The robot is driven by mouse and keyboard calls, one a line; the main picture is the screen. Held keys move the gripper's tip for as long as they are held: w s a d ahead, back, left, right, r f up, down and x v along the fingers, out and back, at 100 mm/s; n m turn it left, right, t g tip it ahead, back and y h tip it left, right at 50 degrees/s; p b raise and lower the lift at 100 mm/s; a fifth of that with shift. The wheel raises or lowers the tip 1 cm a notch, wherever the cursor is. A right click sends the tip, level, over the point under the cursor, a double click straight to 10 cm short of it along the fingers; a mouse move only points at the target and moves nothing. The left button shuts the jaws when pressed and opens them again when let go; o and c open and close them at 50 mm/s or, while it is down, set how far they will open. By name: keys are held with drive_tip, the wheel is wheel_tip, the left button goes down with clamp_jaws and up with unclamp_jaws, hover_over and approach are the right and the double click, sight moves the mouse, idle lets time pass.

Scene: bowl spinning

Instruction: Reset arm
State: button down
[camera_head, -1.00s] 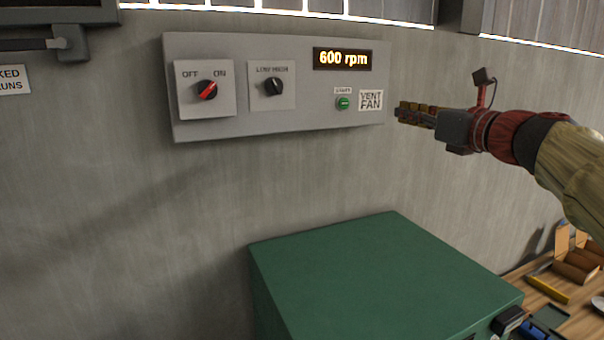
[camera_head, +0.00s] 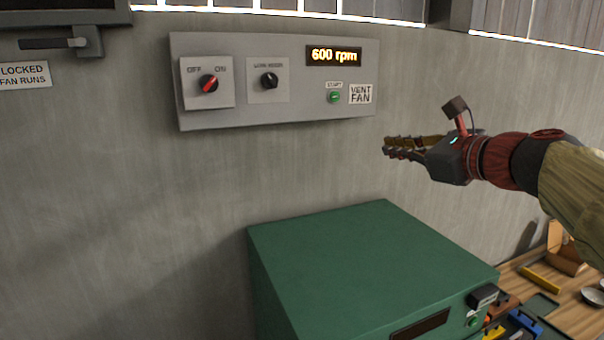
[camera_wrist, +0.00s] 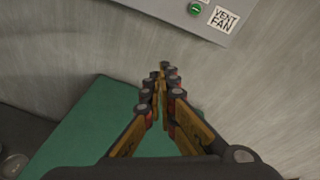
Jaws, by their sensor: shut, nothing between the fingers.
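My gripper (camera_head: 388,147) is shut and empty, in the air to the right of and below the vent fan panel (camera_head: 290,112), apart from it. Its closed fingers (camera_wrist: 164,80) point up the picture in the wrist view, toward the wall. The grey panel on the wall has an OFF/ON knob (camera_head: 208,84) with a red pointer turned toward ON, a LOW/HIGH knob (camera_head: 269,80), a green start button (camera_head: 334,97) and a lit display (camera_head: 334,56) reading 600 rpm. The button (camera_wrist: 194,9) also shows at the top of the wrist view.
A green box-shaped machine (camera_head: 370,255) stands below the panel and gripper. A wooden bench (camera_head: 585,318) with a yellow item (camera_head: 540,280), a cardboard box and small things is at the lower right. Bare wall (camera_head: 110,200) lies at left.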

drive_tip(key=s+a+f+n+g+h, duration=0.1)
drive_tip(key=s+a+f+n+g, duration=0.2)
drive_tip(key=s+f+n, duration=0.65)
drive_tip(key=s+a+f+n+g+h, duration=0.1)
drive_tip(key=s+a+f+n+g, duration=0.15)
drive_tip(key=s+f+n, duration=0.65)
drive_tip(key=s+d+f+n+g+h, duration=0.2)
drive_tip(key=s+d+f+n, duration=0.15)
drive_tip(key=s+f, duration=0.4)
drive_tip(key=s+d+f+n+g+h, duration=0.1)
drive_tip(key=s+d+f+n+h, duration=0.3)
drive_tip(key=f, duration=0.7)
wheel_tip(320, 180, down, 22)
drive_tip(key=a+y+b, duration=0.1)
drive_tip(key=b, duration=2.1)
drive_tip(key=shift+a+b, duration=0.2)
drive_tip(key=shift+b, duration=0.1)
drive_tip(key=shift+s, duration=0.1)
